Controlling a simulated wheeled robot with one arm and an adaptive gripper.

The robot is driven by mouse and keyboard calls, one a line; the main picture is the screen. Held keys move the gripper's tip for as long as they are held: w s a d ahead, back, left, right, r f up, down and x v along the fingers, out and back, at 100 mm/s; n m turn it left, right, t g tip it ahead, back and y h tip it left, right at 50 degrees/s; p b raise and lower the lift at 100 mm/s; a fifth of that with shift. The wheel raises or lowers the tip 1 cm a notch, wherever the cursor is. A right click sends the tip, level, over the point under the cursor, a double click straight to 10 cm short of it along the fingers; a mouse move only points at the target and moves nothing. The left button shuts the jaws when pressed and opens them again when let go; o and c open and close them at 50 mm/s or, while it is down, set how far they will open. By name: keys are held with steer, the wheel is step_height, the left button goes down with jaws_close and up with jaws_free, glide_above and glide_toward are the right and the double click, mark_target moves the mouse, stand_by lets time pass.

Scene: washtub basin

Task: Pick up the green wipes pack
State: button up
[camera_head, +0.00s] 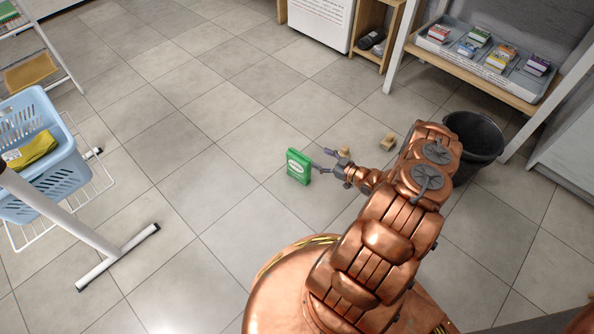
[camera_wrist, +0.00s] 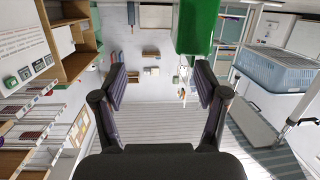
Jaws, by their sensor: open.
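The green wipes pack (camera_head: 298,167) stands upright, slightly tilted, with a white oval label facing the head camera. It appears to be at floor level, but its bottom contact is hard to judge. My gripper (camera_head: 323,161) is just right of the pack, its fingers pointing toward it. In the wrist view the green pack (camera_wrist: 197,25) shows at the top, right of centre, beyond the right fingertip and cut off by the frame edge. My gripper (camera_wrist: 160,80) is open there, with nothing between its fingers.
Small tan blocks (camera_head: 388,142) lie on the floor behind my gripper. A dark bucket (camera_head: 474,140) stands right of my arm. A blue basket (camera_head: 60,185) on a white rack is at left. A tray of small boxes (camera_head: 455,52) sits on a shelf. Floor left of the pack is clear.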

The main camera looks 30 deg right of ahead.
mark_target(301, 161)
steer(key=a+f+t+b, duration=0.1)
steer(key=s+a+f+t+y+b, duration=0.1)
steer(key=a, duration=0.1)
steer(key=shift+s+a+f+m, duration=0.2)
steer(key=shift+f+m, duration=0.1)
steer(key=shift+x, duration=1)
steer(key=shift+f+b+x, duration=0.2)
steer(key=shift+b+x, duration=0.4)
steer(key=shift+x, duration=0.55)
steer(key=shift+f+b+x, duration=0.2)
steer(key=shift+b+x, duration=0.35)
steer(key=shift+x, duration=0.6)
steer(key=shift+w+a, duration=0.2)
steer(key=shift+w, duration=0.3)
jaws_close()
